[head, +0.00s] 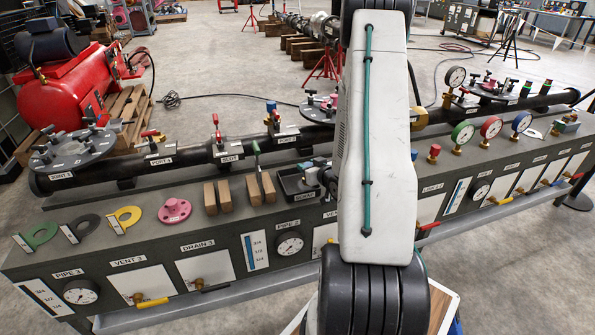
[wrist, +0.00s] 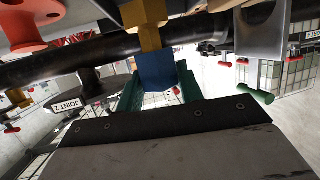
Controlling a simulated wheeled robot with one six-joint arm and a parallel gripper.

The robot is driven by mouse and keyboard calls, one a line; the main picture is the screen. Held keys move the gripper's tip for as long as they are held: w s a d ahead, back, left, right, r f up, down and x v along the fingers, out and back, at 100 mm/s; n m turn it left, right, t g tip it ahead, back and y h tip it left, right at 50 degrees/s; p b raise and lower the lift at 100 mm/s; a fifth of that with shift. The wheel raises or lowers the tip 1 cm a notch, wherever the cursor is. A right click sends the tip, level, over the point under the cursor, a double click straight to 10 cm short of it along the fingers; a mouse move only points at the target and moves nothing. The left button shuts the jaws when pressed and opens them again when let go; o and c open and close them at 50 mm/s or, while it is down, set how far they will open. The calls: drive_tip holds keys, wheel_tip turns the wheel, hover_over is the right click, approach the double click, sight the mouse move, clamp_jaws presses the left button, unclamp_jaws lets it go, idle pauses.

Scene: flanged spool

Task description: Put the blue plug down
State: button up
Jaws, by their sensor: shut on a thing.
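The blue plug (wrist: 157,68) shows in the middle of the wrist view, between the green fingers of my gripper (wrist: 158,80), which are shut on it. A brass piece (wrist: 150,38) meets the plug's far end; I cannot tell whether it belongs to the plug or to a fitting. In the head view my arm covers the gripper and the held plug. A small blue piece (head: 271,106) also shows by the black pipe in the head view; I cannot tell what it is.
The black pipe (head: 190,155) runs along the bench, with a flange (wrist: 90,85) by the JOINT 2 label in the wrist view. Gauges, valves and a dark tray (head: 298,186) crowd the bench. Wooden blocks (head: 217,198) and coloured rings (head: 84,228) lie at the left front.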

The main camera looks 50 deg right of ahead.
drive_tip(key=shift+w+d+f, duration=0.1)
drive_tip(key=shift+w+f, duration=0.9)
drive_tip(key=shift+w, duration=0.25)
drive_tip(key=shift+w+d+f, duration=0.1)
drive_tip(key=shift+w+f, duration=0.85)
drive_tip(key=shift+w, duration=0.3)
drive_tip(key=shift+f, duration=0.15)
drive_tip(key=o, duration=1.1)
